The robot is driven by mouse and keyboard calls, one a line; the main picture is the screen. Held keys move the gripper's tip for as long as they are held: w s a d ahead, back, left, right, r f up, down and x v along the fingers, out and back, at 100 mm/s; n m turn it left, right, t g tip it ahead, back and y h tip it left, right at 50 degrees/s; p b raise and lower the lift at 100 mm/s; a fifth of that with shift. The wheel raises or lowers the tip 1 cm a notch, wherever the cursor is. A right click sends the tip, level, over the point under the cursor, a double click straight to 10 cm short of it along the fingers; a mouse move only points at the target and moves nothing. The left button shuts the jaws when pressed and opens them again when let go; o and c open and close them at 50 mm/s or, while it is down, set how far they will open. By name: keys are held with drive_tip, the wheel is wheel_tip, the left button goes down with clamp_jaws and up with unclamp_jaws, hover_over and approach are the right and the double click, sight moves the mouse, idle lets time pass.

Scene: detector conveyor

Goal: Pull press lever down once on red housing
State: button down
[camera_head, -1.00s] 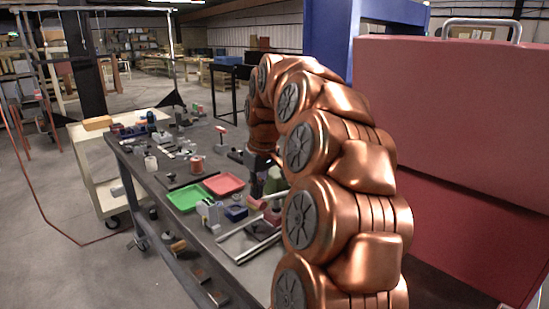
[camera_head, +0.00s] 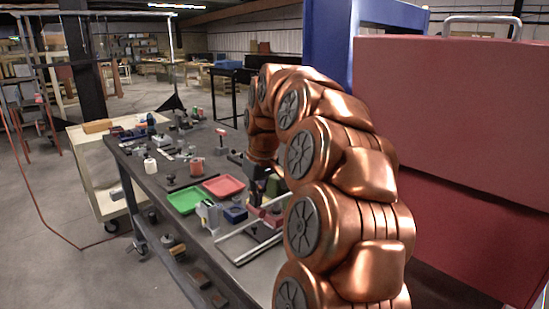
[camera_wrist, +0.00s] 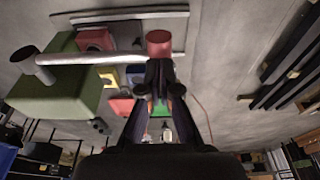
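The press is a green block (camera_wrist: 58,85) with a silver lever bar (camera_wrist: 90,58) running across it in the wrist view. The lever ends in a red cylindrical knob (camera_wrist: 159,42). A red block with a round recess (camera_wrist: 95,39), perhaps the red housing, lies beside the bar. My gripper (camera_wrist: 159,70) has its dark fingertips close together just below the knob in that view; whether they touch it is unclear. In the head view my gripper (camera_head: 257,181) is low over the bench beside the green block (camera_head: 274,186), partly hidden by my copper arm.
A green tray (camera_head: 187,202) and a red tray (camera_head: 223,186) lie on the dark bench, with a blue container (camera_head: 235,214) nearby. Several small parts stand farther back. A large red cabinet (camera_head: 450,120) stands close on the right. Open floor is left.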

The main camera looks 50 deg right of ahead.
sight(257, 210)
drive_tip(key=shift+f, duration=0.6)
drive_tip(key=shift+f+b, duration=0.7)
drive_tip(key=shift+f, duration=0.05)
drive_tip(key=shift+f+b, duration=0.5)
drive_tip(key=shift+f, duration=0.25)
idle(1.3)
drive_tip(key=shift+r, duration=0.15)
